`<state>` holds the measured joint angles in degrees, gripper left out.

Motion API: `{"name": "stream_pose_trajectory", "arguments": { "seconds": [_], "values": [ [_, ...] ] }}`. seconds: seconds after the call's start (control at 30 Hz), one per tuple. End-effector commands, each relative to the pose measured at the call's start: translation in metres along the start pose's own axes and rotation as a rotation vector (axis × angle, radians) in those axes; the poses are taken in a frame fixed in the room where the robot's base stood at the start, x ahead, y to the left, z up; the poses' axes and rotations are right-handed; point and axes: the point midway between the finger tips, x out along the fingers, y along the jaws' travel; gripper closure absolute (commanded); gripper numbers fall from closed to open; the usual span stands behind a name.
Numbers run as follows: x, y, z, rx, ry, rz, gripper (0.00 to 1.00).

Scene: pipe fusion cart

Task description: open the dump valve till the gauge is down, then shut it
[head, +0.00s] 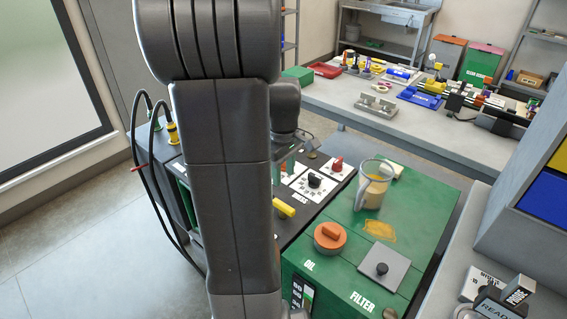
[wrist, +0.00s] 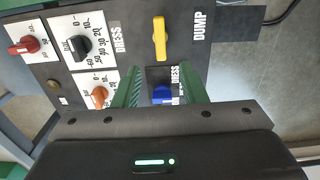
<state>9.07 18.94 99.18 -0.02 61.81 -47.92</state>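The dump valve's yellow lever (wrist: 159,38) is on the dark panel beside the word DUMP and points along the picture's vertical in the wrist view. A yellow handle (head: 284,208) also shows in the head view, just right of my arm. My gripper (wrist: 163,74) has its two green fingers apart with nothing held. The lever lies ahead of the fingertips, clear of them. A blue knob (wrist: 162,95) shows between the fingers. I cannot make out a pressure gauge in either view; my arm hides part of the panel.
Beside the lever are black (wrist: 78,46), orange (wrist: 98,95) and red (wrist: 25,45) knobs. A green cabinet (head: 330,238) carries an orange cap (head: 331,237) and a clear jug (head: 373,186). Black hoses (head: 150,165) hang at left. Open floor lies left.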

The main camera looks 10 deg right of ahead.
Motion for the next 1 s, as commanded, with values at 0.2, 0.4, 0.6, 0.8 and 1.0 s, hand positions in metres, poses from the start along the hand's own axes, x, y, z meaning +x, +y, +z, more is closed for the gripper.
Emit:
{"name": "stream_pose_trajectory", "arguments": {
  "seconds": [0.2, 0.4, 0.6, 0.8, 1.0],
  "values": [
    [-0.022, 0.000, 0.000, 0.000, 0.001, 0.001, 0.62],
    [-0.025, 0.000, 0.000, 0.000, 0.000, 0.000, 0.62],
    [-0.024, 0.000, 0.000, 0.000, -0.001, 0.000, 0.62],
    [-0.020, 0.000, 0.000, 0.000, -0.001, -0.002, 0.62],
    [0.006, -0.001, 0.001, 0.000, -0.004, -0.004, 0.62]
  ]
}}
